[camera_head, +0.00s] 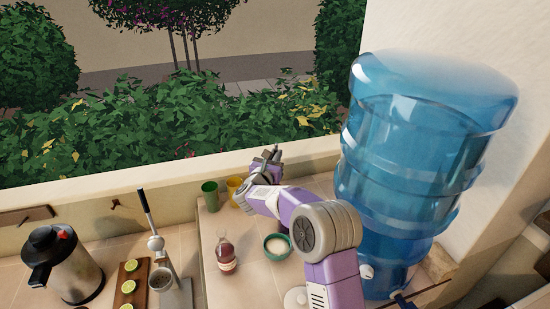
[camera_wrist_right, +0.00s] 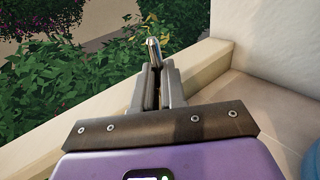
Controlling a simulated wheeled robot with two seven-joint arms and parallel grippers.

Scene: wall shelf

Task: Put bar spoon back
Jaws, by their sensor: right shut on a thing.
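My right gripper (camera_head: 270,158) reaches over the far part of the counter near the window sill. In the right wrist view its fingers (camera_wrist_right: 155,88) are shut on a thin metal piece, the bar spoon (camera_wrist_right: 153,48), whose shiny end sticks out past the fingertips. The rest of the spoon is hidden by the fingers. A green cup (camera_head: 210,196) and a yellow cup (camera_head: 234,187) stand below and left of the gripper in the head view; the arm partly covers the yellow one. My left gripper is not in view.
A large blue water bottle (camera_head: 410,150) stands right of my arm. A dark red bottle (camera_head: 226,256) and a green-rimmed bowl (camera_head: 277,246) stand nearer. A steel kettle (camera_head: 62,265), a lime board (camera_head: 132,285) and a lever press (camera_head: 160,255) are at the left.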

